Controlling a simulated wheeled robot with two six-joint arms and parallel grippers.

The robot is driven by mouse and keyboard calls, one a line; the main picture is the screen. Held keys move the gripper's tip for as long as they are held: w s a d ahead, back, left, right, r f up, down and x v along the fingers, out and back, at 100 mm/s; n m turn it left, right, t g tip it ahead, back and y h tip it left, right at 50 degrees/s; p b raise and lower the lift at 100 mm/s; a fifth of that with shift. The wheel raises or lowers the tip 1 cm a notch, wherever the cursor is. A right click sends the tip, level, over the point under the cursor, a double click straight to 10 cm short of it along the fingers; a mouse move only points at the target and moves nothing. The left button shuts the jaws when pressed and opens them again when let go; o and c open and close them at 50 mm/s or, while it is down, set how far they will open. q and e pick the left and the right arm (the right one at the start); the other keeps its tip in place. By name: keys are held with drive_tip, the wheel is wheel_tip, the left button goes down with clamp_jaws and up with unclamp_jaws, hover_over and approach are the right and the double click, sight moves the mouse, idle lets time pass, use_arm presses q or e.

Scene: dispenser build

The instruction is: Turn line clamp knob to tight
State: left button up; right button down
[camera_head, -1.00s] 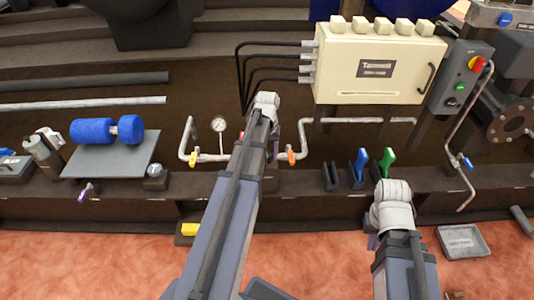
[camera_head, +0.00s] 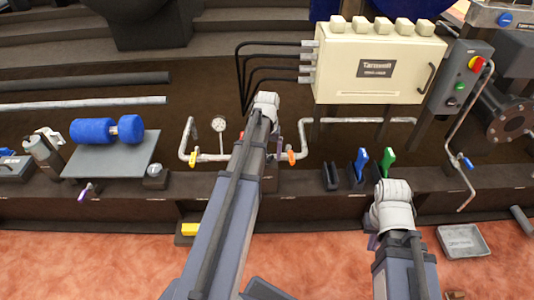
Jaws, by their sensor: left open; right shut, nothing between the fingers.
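No part that I can clearly tell as the line clamp knob shows; it may be behind my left arm. My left gripper (camera_head: 272,150) points down at the pipe line in the middle, between the yellow and orange valve handles. Its fingers are mostly hidden behind my own forearm, so contact with anything cannot be seen. The pipe (camera_head: 215,157) with a round gauge (camera_head: 219,124) runs in behind that arm. My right gripper (camera_head: 374,241) is low at the front of the dark ledge, mostly hidden behind its white wrist, and holds nothing that I can see.
A cream cabinet (camera_head: 378,62) with black cables stands behind. Blue (camera_head: 361,160) and green (camera_head: 387,161) handles stand close behind my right wrist. A blue roller (camera_head: 92,131) lies on a grey plate (camera_head: 110,160) at left. A grey tray (camera_head: 464,241) lies on the floor at right.

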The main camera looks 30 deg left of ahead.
sight(267, 155)
use_arm(q)
drive_tip(key=shift+r, duration=0.15)
wheel_tip(267, 155, up, 8)
drive_tip(key=p, duration=0.8)
drive_tip(key=shift+f, duration=0.2)
drive_tip(key=s+d+r+m+p, duration=0.2)
drive_tip(key=s+d+r+p, duration=0.3)
drive_tip(key=d+r+p, duration=0.3)
drive_tip(key=s+d+r+m+p, duration=0.3)
drive_tip(key=s+d+r+p, duration=0.2)
drive_tip(key=d+r+p, duration=0.4)
drive_tip(key=s+d+r+m+y+p, duration=0.1)
drive_tip(key=s+d+r+p, duration=0.4)
drive_tip(key=d, duration=0.8)
wheel_tip(267, 155, up, 4)
drive_tip(key=m+p, duration=0.1)
drive_tip(key=p, duration=0.2)
drive_tip(key=shift+s+f+m, duration=0.15)
drive_tip(key=shift+f+m, duration=0.1)
drive_tip(key=shift+m, duration=0.05)
